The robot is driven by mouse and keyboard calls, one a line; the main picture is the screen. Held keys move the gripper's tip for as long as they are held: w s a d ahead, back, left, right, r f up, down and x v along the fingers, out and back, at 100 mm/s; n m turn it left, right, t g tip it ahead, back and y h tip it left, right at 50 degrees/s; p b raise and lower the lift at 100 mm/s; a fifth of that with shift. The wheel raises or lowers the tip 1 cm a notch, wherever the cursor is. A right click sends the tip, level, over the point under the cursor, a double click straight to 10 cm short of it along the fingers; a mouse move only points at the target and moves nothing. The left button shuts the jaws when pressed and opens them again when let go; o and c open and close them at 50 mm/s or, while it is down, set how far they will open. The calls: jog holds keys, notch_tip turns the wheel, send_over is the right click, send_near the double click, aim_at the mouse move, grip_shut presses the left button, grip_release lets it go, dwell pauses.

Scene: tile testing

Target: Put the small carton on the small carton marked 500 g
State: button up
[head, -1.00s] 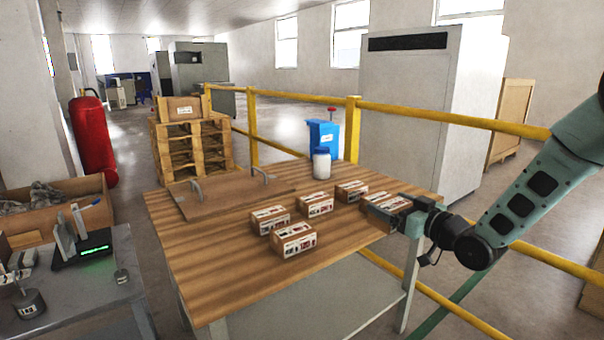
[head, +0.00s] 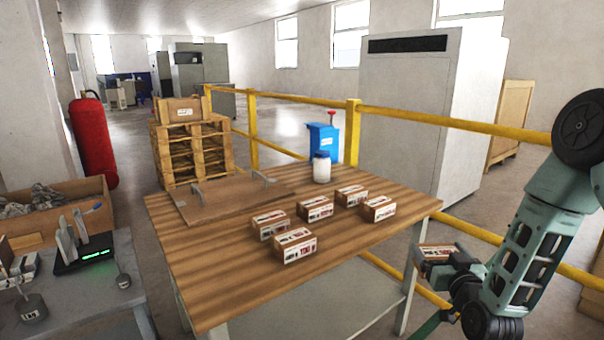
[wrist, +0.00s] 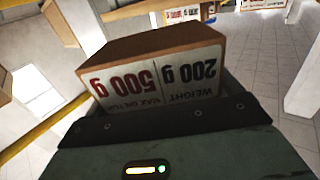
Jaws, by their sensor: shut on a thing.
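My gripper (head: 450,264) is shut on a small brown carton (head: 436,250) with a white label, held off the right edge of the table. In the wrist view the held carton (wrist: 150,48) fills the jaws; its label reads 200 g and 500 g upside down. Several similar small cartons stand on the wooden table: one at the right (head: 378,208), one at the back (head: 350,195), one in the middle (head: 314,208), one at the left (head: 270,224) and one in front (head: 295,246). Their markings are too small to read.
The table (head: 232,285) also bears a white jar (head: 321,168) and a flat board with handles (head: 222,193). A yellow railing (head: 450,121) runs behind it and to its right. The table's front left is clear. A side bench (head: 85,290) stands at the left.

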aim_at(440, 251)
notch_tip(440, 251, up, 20)
jog(key=p, duration=1.8)
jog(key=shift+f+p, duration=0.2)
jog(key=shift+p, duration=0.15)
